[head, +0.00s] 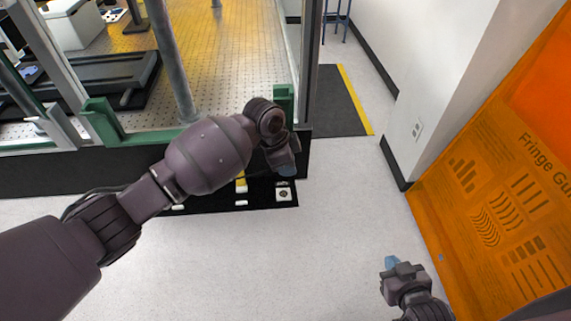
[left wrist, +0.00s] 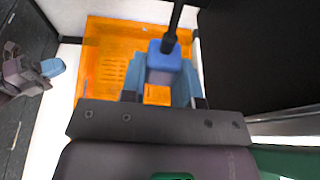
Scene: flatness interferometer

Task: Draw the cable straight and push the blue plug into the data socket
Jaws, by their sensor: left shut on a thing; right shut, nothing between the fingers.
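My left gripper (head: 287,171) is shut on the blue plug (left wrist: 164,58), which sits between its blue fingertips in the left wrist view. A black cable (left wrist: 174,22) leaves the plug toward the top of that view. In the head view the plug is hidden by the gripper. A white square socket plate with a dark round centre (head: 283,194) is just below the left gripper in the picture, on the black strip; I cannot tell whether it is the data socket. My right gripper (head: 391,263) is shut and empty, away to the lower right; it also shows in the left wrist view (left wrist: 52,67).
The black strip (head: 222,208) carries small white fittings and a yellow piece (head: 241,184). A framed glass enclosure with green brackets (head: 101,121) stands behind it. The pale floor between is clear.

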